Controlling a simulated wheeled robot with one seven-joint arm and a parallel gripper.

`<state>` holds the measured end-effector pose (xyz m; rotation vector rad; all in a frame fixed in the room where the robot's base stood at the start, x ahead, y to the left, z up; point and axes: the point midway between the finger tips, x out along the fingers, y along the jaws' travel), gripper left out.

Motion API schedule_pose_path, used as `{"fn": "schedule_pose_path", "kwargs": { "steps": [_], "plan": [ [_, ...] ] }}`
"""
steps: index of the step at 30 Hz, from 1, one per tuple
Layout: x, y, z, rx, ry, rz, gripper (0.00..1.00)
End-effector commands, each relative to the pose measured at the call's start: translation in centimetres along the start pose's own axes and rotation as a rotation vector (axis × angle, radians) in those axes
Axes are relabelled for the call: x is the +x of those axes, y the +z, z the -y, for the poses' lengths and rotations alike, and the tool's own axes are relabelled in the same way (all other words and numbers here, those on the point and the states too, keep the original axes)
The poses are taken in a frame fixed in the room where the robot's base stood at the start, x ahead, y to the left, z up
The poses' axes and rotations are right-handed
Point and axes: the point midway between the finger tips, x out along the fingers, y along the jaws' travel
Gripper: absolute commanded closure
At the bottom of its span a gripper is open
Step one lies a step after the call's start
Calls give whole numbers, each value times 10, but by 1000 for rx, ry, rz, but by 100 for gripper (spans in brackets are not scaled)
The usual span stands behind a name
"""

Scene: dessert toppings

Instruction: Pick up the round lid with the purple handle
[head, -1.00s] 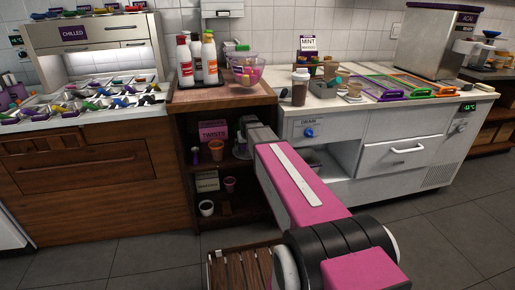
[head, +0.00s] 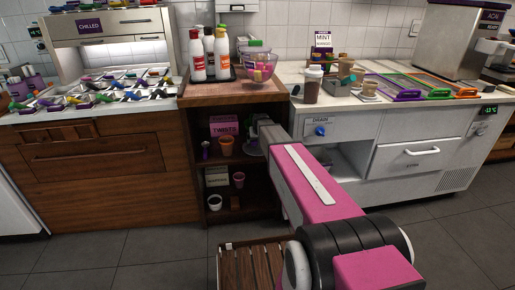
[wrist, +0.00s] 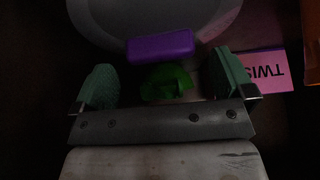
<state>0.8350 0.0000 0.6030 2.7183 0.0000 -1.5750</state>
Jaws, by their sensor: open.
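The round grey lid (wrist: 150,20) fills the top of the wrist view. Its purple handle (wrist: 160,47) points toward my gripper (wrist: 165,82). My gripper is open, with one green finger on each side. The handle sits just beyond the fingertips, roughly between them and a little left of centre. A bright green piece (wrist: 166,84) shows between the fingers, below the handle; I cannot tell what it belongs to. In the head view my arm reaches into the upper shelf of the dark wooden cabinet (head: 183,160) and largely hides the gripper and lid.
A pink TWISTS box (wrist: 265,75) lies close to the right finger. An orange cup (head: 227,146) stands on the same shelf. Below are a pink cup (head: 239,180) and a white cup (head: 215,202). The cabinet's top (head: 215,92) bounds the space above.

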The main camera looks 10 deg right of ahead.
Motion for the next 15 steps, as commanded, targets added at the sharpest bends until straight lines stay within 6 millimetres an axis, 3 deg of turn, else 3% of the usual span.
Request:
{"fn": "schedule_pose_path", "kwargs": {
  "steps": [6, 13, 15],
  "plan": [
    [28, -2, 0, 0, 0, 0, 0],
    [29, -1, 0, 0, 0, 0, 0],
    [29, -1, 0, 0, 0, 0, 23]
  ]
}}
